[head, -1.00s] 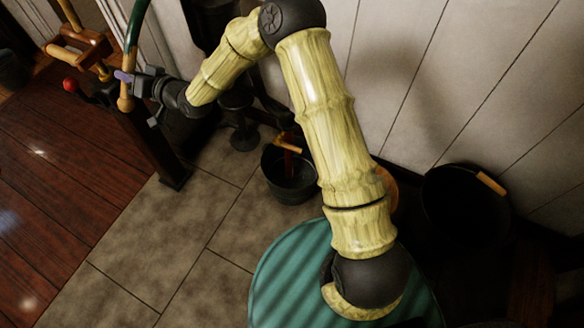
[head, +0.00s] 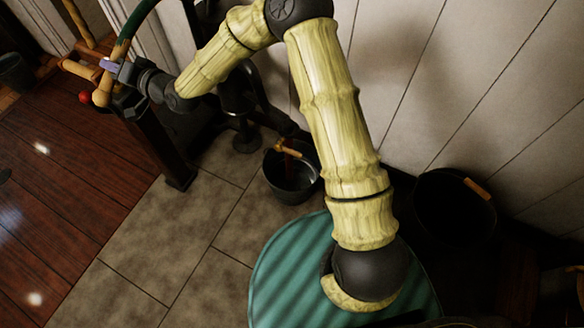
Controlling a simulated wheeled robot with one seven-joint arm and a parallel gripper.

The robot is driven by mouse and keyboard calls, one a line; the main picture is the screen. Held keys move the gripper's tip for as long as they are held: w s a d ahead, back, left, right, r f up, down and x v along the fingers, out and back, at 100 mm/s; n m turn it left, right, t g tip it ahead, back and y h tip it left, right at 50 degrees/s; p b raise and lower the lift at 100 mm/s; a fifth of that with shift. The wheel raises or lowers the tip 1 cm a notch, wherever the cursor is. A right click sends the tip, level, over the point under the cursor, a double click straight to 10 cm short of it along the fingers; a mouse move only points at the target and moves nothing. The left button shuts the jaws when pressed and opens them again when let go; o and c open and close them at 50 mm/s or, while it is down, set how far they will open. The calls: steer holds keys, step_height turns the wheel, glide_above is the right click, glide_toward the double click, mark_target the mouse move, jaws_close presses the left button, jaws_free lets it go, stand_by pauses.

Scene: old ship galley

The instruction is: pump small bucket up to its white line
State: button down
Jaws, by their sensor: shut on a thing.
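The small bucket (head: 288,185) is dark and stands upright on the tiles in the middle, with a wooden grip (head: 292,152) at its top. Its inside is dark; I can make out neither a white line nor a water level. The dark pump (head: 238,100) stands behind it, partly hidden by my arm. Its curved green lever (head: 137,18) ends in a wooden handle (head: 103,93) at upper left. My gripper (head: 112,71) is shut on the lever's handle end, well to the left of the bucket and above the floor.
A larger dark bucket (head: 430,212) with a wooden grip stands against the white plank wall at right. A round green striped top (head: 275,275) is at the bottom. A dark post (head: 172,150) stands below my gripper. The tiles left of the bucket are clear.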

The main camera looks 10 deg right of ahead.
step_height(320, 180, up, 5)
steer(key=m+p, duration=0.2)
steer(key=shift+r+p, duration=0.2)
steer(key=shift+p, duration=0.15)
steer(key=shift+f, duration=0.2)
